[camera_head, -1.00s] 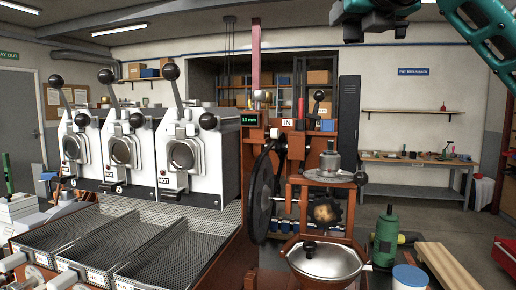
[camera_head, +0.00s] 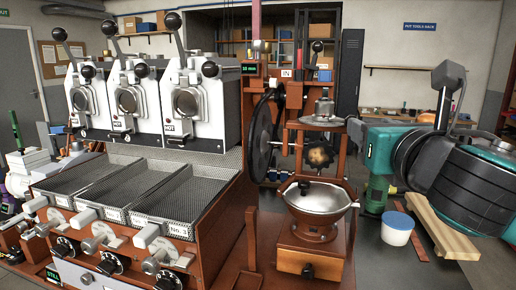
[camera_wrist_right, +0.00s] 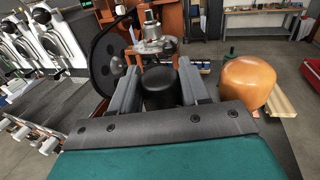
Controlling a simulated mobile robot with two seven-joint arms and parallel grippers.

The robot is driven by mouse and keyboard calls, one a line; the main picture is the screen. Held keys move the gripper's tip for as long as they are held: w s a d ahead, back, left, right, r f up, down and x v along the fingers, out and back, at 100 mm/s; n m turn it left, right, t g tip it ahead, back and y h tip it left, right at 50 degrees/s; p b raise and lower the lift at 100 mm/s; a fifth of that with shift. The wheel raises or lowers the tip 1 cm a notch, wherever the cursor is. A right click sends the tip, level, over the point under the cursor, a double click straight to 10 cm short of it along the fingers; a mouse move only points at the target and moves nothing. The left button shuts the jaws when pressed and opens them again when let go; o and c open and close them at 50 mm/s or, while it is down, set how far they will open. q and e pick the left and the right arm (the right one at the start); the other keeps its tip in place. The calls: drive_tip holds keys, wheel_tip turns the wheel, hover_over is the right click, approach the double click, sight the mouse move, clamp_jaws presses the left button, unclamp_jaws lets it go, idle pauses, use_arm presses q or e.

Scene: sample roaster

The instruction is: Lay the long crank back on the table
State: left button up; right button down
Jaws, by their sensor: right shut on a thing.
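My right gripper (camera_head: 358,128) is to the right of the grinder's top (camera_head: 322,115). In the right wrist view its two fingers (camera_wrist_right: 160,92) are shut on a black cylindrical part (camera_wrist_right: 160,88), which I take to be part of the long crank. A rounded orange-brown wooden knob (camera_wrist_right: 248,82) stands just right of the fingers; a bit of it shows behind my gripper in the head view (camera_head: 427,117). The bar linking the two is hidden. The grinder stands beyond the fingers. My left gripper is not in view.
Below my right arm the dark table holds a green bottle-shaped tool (camera_head: 377,194), a white tub with a blue lid (camera_head: 397,229) and a wooden board (camera_head: 440,228). The grinder bowl (camera_head: 318,200) is left of them. The roaster with mesh trays (camera_head: 130,195) fills the left.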

drive_tip(key=s+d+f, duration=0.1)
drive_tip(key=s+f, duration=0.3)
drive_tip(key=f, duration=1)
drive_tip(key=s+d+f, duration=0.1)
drive_tip(key=s+f, duration=0.2)
drive_tip(key=f, duration=1.1)
drive_tip(key=a+r+n+y, duration=0.1)
drive_tip(key=a+n+y, duration=0.15)
drive_tip(key=a, duration=0.65)
drive_tip(key=d+f+m+h, duration=0.1)
drive_tip(key=d+m+h, duration=0.1)
drive_tip(key=d, duration=0.6)
drive_tip(key=shift+d+f+m+h, duration=0.35)
drive_tip(key=shift+f+h, duration=0.05)
drive_tip(key=shift+h, duration=0.05)
